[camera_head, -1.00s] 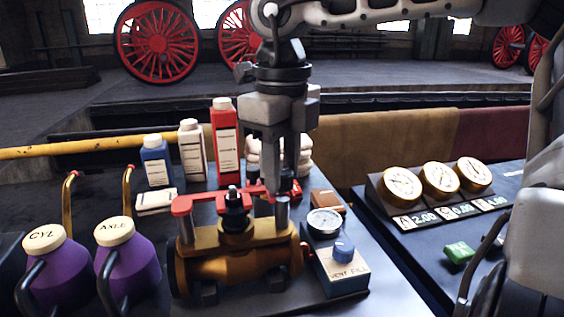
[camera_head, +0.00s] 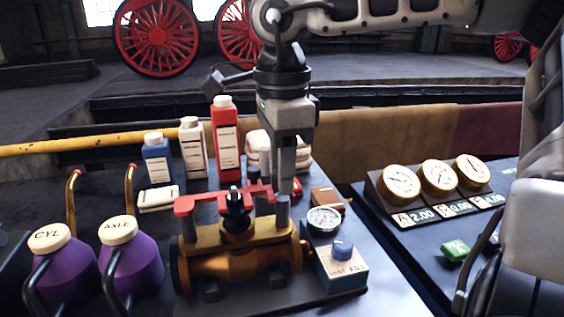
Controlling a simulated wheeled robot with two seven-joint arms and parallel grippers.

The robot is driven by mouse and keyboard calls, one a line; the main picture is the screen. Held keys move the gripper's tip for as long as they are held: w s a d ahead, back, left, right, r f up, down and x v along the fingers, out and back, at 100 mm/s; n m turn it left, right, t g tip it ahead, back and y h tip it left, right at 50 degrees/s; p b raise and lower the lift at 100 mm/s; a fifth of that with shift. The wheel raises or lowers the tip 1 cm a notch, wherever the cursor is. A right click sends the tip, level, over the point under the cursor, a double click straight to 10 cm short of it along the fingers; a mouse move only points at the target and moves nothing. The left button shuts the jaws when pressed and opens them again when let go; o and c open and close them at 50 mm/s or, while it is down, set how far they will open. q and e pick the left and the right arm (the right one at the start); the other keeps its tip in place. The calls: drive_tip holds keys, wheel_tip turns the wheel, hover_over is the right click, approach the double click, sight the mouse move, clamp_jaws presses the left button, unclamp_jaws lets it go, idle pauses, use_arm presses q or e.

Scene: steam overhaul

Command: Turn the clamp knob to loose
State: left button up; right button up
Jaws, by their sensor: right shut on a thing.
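A brass valve body (camera_head: 235,262) stands on the bench with a red clamp bar (camera_head: 207,203) across it and a black centre screw (camera_head: 237,212). My right gripper (camera_head: 283,188) points straight down behind the right end of this fixture. It is shut, with its fingertips at a red part (camera_head: 297,187) that I take for the clamp knob. The fingers and the fixture's right post hide most of that part, so its turn position cannot be read. My left gripper is not in view.
Purple cans (camera_head: 133,268) stand at the left, with blue, white and red bottles (camera_head: 226,140) behind. A gauge (camera_head: 324,219) and a blue-knobbed box (camera_head: 343,268) sit close on the right. A dial panel (camera_head: 420,209) stands further right.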

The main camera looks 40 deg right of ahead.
drive_tip(key=shift+n, duration=0.8)
drive_tip(key=o, duration=1)
drive_tip(key=shift+r, duration=0.1)
wheel_tip(320, 180, up, 16)
drive_tip(key=shift+f+p, duration=0.1)
drive_tip(key=shift+p, duration=1)
